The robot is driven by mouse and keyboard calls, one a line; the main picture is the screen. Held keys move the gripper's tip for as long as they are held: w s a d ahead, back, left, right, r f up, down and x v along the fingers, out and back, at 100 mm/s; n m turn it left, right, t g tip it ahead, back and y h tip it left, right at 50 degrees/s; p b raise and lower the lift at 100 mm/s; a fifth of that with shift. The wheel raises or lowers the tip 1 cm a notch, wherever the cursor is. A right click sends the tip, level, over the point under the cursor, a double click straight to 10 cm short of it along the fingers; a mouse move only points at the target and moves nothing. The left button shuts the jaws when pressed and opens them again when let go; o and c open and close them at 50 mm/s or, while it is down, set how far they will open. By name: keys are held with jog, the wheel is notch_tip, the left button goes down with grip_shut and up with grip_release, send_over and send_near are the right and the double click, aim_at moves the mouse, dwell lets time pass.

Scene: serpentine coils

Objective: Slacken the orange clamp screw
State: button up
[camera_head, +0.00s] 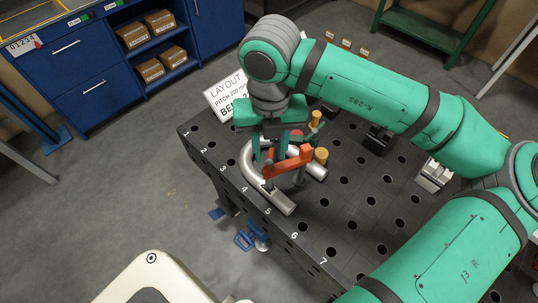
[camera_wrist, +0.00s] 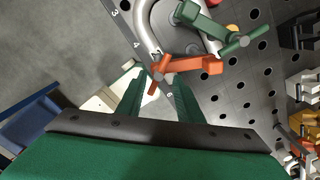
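The orange clamp (camera_head: 291,160) sits on the bent silver tube (camera_head: 277,199) at the numbered edge of the dark table. In the wrist view the orange clamp (camera_wrist: 200,66) lies just beyond my fingertips, with its orange screw handle (camera_wrist: 154,84) crossing the gap between them. My gripper (camera_head: 269,160) points down over the screw end of the clamp. In the wrist view my gripper (camera_wrist: 156,80) has its two green fingers apart, with nothing visibly pinched. I cannot tell whether a finger touches the handle. In the head view the fingers partly hide the tube and screw.
A green clamp (camera_wrist: 220,28) holds the tube close beside the orange one. Yellow-orange round posts (camera_head: 321,155) stand near the tube.

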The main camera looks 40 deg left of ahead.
aim_at(269, 161)
jog(key=shift+s+f, duration=0.15)
jog(key=shift+f, duration=0.65)
jog(key=shift+s+f, duration=0.1)
jog(key=shift+f, duration=0.7)
grip_shut()
jog(key=shift+w+n, duration=0.1)
jog(key=shift+n, duration=0.2)
